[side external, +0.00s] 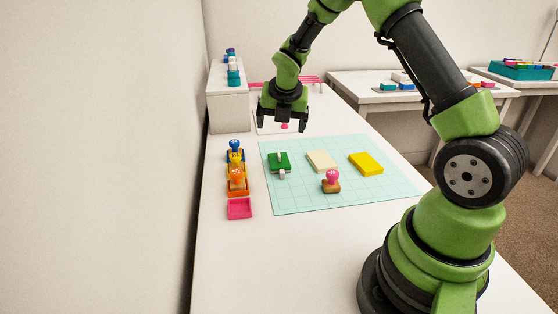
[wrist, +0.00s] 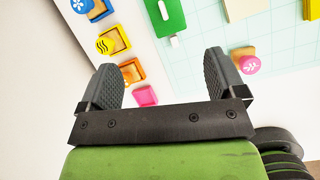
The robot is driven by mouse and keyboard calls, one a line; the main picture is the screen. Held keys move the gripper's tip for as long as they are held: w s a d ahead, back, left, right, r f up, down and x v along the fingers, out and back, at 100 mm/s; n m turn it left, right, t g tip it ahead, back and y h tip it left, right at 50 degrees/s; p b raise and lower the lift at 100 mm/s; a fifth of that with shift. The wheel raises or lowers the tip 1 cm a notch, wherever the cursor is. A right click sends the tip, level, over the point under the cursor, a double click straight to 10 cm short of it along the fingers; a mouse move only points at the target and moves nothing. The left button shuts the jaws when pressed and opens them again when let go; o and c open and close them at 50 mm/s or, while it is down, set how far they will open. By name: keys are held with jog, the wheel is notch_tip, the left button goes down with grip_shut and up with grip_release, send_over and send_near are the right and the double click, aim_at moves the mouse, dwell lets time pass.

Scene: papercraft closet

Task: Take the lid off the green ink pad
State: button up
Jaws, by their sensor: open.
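The green ink pad (side external: 279,159) lies near the left edge of the pale teal mat, with a small whitish piece on it and another at its near edge. It also shows at the top of the wrist view (wrist: 171,22), partly cut off by the frame. Whether its lid is a separate piece is too small to tell. My gripper (side external: 283,122) is open and empty, raised above the table beyond the mat's far edge. In the wrist view its two fingers (wrist: 160,68) are spread wide, with the pad past them and nothing between them.
A cream block (side external: 321,160), a yellow block (side external: 366,163) and a pink-topped stamp (side external: 332,181) sit on the mat (side external: 310,197). Left of it stand blue-topped (side external: 236,150) and orange-topped (side external: 237,175) stamps and a pink tray (side external: 240,208). A white box (side external: 229,108) is at the back left.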

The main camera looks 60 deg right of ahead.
aim_at(279, 154)
jog(key=d+f, duration=0.1)
jog(key=f, duration=0.1)
jog(key=w+f+n, duration=0.1)
jog(key=f, duration=0.1)
jog(key=d+f+n, duration=0.1)
jog(key=f, duration=0.2)
jog(key=shift+w+d, duration=0.25)
jog(key=shift+d, duration=0.05)
jog(key=shift+x, duration=2.85)
jog(key=shift+w, duration=0.2)
jog(key=c, duration=1)
jog(key=shift+r, duration=0.1)
